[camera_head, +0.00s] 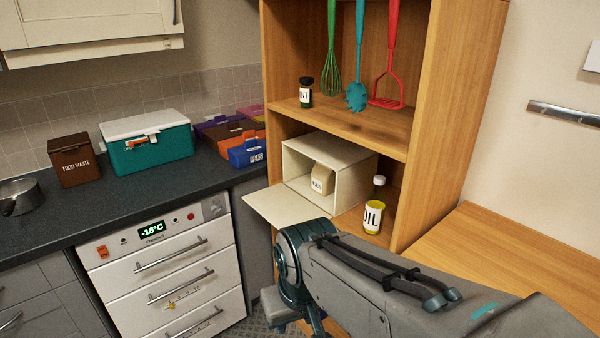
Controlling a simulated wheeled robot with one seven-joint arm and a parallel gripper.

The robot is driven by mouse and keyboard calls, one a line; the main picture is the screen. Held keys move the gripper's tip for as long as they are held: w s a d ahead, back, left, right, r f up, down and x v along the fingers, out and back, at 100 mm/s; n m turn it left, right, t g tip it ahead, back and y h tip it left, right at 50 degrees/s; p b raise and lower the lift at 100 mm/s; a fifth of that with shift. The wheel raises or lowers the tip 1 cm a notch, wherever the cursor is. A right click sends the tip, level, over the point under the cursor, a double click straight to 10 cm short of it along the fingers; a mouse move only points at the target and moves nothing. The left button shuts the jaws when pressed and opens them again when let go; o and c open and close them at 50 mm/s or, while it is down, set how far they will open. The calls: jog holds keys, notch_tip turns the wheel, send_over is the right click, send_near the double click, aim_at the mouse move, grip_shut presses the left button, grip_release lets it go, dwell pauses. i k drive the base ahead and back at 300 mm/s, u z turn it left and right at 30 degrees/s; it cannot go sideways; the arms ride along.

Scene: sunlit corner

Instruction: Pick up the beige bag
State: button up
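A small beige bag (322,180) with a white label stands inside an open cream box (372,167) on the lower shelf of the wooden cabinet. The box's front flap (290,212) is folded down and sticks out past the shelf edge. The lettering on the bag's label is too small to read surely. My grey arm reaches in from the lower right, below and in front of the box. My gripper itself cannot be made out; the arm's near parts hide what lies beyond them. The bag looks untouched.
An oil bottle (374,206) stands just right of the box. Above, a dark jar (306,92) and hanging utensils (357,60) occupy the upper shelf. A teal cooler (150,150) and a blue box (247,153) stand on the left counter.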

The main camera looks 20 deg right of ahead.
aim_at(324, 178)
jog(key=i, duration=1.55)
